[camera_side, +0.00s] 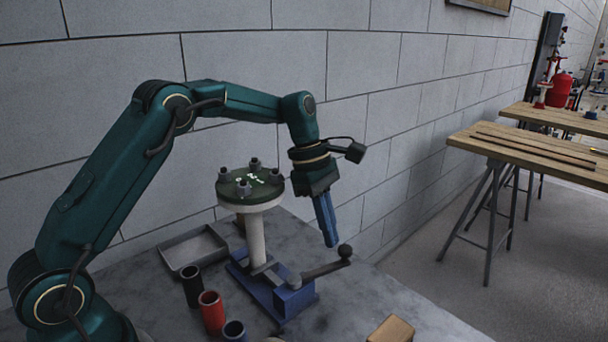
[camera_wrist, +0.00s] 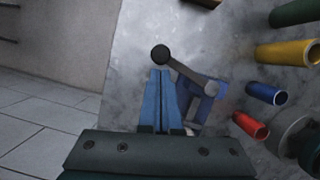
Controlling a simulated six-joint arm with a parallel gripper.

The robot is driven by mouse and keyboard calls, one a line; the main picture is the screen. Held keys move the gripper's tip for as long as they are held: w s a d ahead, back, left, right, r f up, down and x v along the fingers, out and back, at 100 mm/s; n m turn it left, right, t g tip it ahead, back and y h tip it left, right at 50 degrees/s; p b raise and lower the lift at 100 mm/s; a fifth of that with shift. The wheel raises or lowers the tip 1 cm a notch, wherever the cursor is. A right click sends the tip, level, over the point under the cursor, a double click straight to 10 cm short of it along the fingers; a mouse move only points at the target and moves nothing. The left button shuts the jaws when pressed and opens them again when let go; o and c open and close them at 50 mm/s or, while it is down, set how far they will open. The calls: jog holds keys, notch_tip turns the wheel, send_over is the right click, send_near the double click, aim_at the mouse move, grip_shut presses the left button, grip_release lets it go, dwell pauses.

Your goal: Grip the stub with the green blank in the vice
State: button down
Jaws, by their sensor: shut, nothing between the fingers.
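The stub (camera_side: 255,237) is a pale upright pipe with a flange and a green blank (camera_side: 250,184) on top, studded with dark bolts. Its lower end stands at the jaws of the blue vice (camera_side: 292,298); I cannot tell whether they press on it. The vice handle (camera_side: 322,269) is a grey lever ending in a dark ball knob (camera_side: 345,250), pointing right. It also shows in the wrist view (camera_wrist: 188,73). My gripper (camera_side: 331,243) is shut and empty, pointing down just left of and above the knob. In the wrist view its blue fingertips (camera_wrist: 160,72) lie just below the knob.
A shallow grey tray (camera_side: 195,250) lies behind the vice's left side. A tan block (camera_side: 392,330) lies near the front. The bench right of the handle is clear.

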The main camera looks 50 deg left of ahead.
aim_at(340, 250)
jog(key=shift+d+m, duration=0.5)
jog(key=shift+m, duration=0.1)
jog(key=shift+s+d+m+g, duration=0.15)
jog(key=shift+d+m+g, duration=0.45)
jog(key=shift+d+m, duration=0.55)
jog(key=shift+s+d+m+g, duration=0.3)
jog(key=shift+d+m, duration=0.25)
jog(key=shift+m, duration=0.45)
jog(key=shift+s+d+m+g, duration=0.3)
jog(key=shift+d+m, duration=0.2)
jog(key=shift+m, duration=0.45)
